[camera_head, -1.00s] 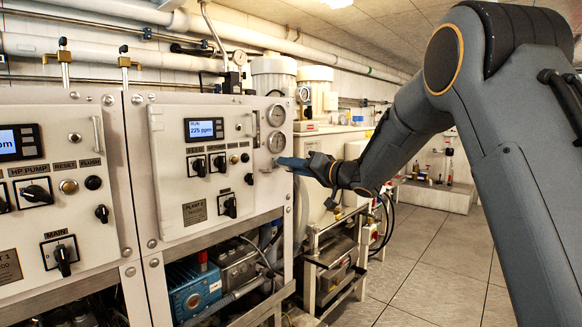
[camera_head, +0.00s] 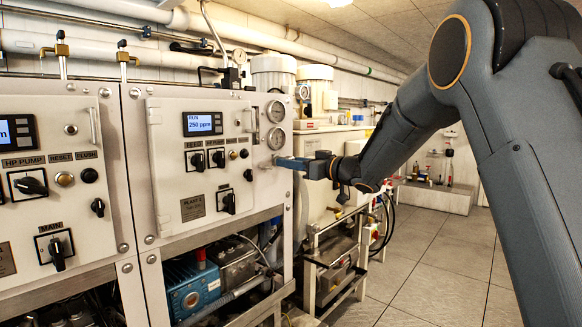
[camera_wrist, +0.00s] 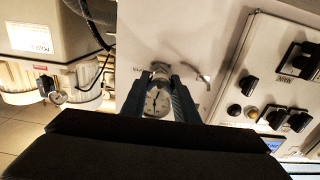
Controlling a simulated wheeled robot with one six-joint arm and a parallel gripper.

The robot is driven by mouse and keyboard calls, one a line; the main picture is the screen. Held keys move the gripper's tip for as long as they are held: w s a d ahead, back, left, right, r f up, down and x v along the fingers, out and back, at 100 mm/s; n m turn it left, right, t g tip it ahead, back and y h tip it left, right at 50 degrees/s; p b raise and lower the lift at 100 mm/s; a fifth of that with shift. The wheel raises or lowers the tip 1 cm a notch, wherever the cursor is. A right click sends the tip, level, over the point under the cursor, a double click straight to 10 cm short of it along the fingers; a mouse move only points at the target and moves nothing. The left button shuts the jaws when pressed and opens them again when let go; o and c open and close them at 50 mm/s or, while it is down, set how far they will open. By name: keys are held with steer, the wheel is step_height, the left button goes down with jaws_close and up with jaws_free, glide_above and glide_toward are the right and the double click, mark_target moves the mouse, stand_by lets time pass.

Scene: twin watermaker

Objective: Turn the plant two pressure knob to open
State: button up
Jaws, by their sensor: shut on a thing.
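The plant two panel (camera_head: 165,185) is a pale cabinet front with a lit display (camera_head: 203,124) that reads about 256 ppm. My gripper (camera_head: 282,162) reaches in from the right to the panel's right edge, just below two round gauges. In the wrist view my gripper (camera_wrist: 160,76) has its two fingers on either side of a small metallic pressure knob (camera_wrist: 160,67), shut on it. The gripper hides the knob in the head view. A round gauge (camera_wrist: 157,103) shows between the fingers. I cannot read the knob's position.
The two gauges (camera_head: 276,126) sit close above my gripper. A black switch (camera_head: 229,202) and a handle (camera_head: 250,120) are on the plant two panel. The plant one panel (camera_head: 60,180) stands at left. The floor (camera_head: 430,255) at right is clear.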

steer(key=n+b, duration=0.2)
steer(key=n, duration=0.1)
steer(key=shift+n, duration=0.4)
steer(key=n+b, duration=0.2)
steer(key=n, duration=0.1)
steer(key=shift+n, duration=0.3)
steer(key=n+b, duration=0.3)
steer(key=shift+a+n, duration=0.1)
steer(key=shift+n, duration=0.3)
steer(key=n+b, duration=0.3)
steer(key=shift+n, duration=0.3)
steer(key=n+b, duration=0.3)
steer(key=b, duration=0.1)
steer(key=shift+f+n, duration=0.1)
steer(key=shift+n, duration=0.2)
steer(key=n+b, duration=0.4)
steer(key=shift+n+b, duration=0.3)
steer(key=shift+b, duration=0.05)
steer(key=n+b, duration=0.6)
